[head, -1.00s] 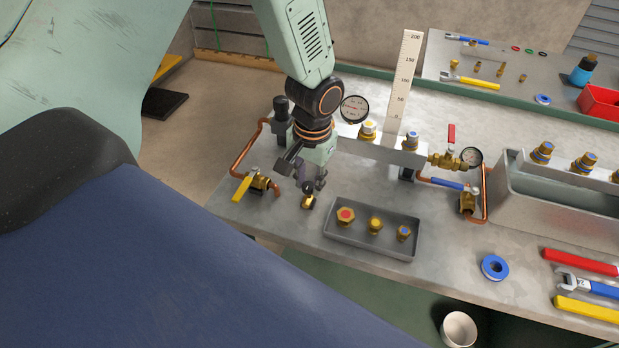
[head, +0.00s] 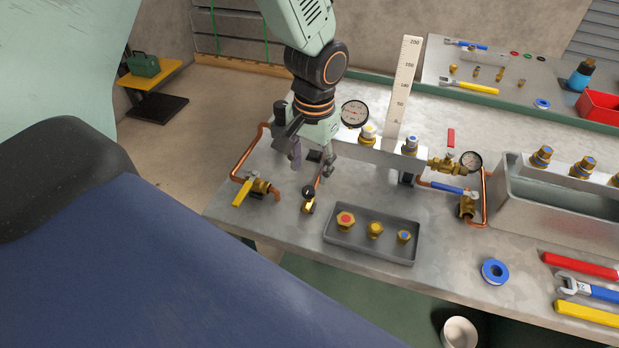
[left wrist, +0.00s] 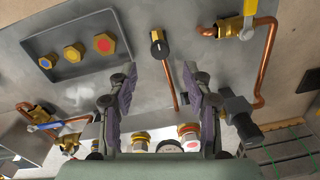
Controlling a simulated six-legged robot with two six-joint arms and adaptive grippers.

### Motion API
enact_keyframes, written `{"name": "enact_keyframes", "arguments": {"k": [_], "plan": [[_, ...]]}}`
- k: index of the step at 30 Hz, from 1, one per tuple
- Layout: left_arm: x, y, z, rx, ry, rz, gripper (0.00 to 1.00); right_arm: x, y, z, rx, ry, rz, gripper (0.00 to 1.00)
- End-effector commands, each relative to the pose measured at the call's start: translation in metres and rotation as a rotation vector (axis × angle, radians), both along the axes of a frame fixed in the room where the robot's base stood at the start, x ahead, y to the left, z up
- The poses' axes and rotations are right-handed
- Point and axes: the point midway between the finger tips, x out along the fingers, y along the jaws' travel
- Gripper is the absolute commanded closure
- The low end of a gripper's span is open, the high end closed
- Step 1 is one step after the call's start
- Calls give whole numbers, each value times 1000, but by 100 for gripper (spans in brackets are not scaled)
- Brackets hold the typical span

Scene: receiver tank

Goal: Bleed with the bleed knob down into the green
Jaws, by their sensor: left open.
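The bleed knob (head: 308,192) is a small black knob with a white mark on a brass fitting, at the left part of the bench. In the left wrist view the knob (left wrist: 158,42) lies beyond the fingertips, roughly centred between them. My left gripper (head: 312,163) is open and empty, behind and apart from the knob. Its two fingers also show in the left wrist view (left wrist: 160,80). A round white-faced gauge (head: 354,113) stands behind the gripper; its needle and any green band are too small to read. My right gripper is not in view.
A yellow-handled valve (head: 250,190) with copper pipe is left of the knob. A grey tray (head: 371,245) with brass caps is to its right. A white scale (head: 403,85) stands on the silver manifold behind. Bare bench lies between knob and tray.

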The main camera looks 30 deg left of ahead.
Motion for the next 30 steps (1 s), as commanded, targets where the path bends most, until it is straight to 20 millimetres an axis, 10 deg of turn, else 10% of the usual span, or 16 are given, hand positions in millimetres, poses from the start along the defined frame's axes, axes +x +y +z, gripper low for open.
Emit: {"name": "enact_keyframes", "arguments": {"k": [10,30], "plan": [[0,-2,53,0,-1,-2,50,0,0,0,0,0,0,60],[0,-3,59,0,1,-2,50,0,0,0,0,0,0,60]]}}
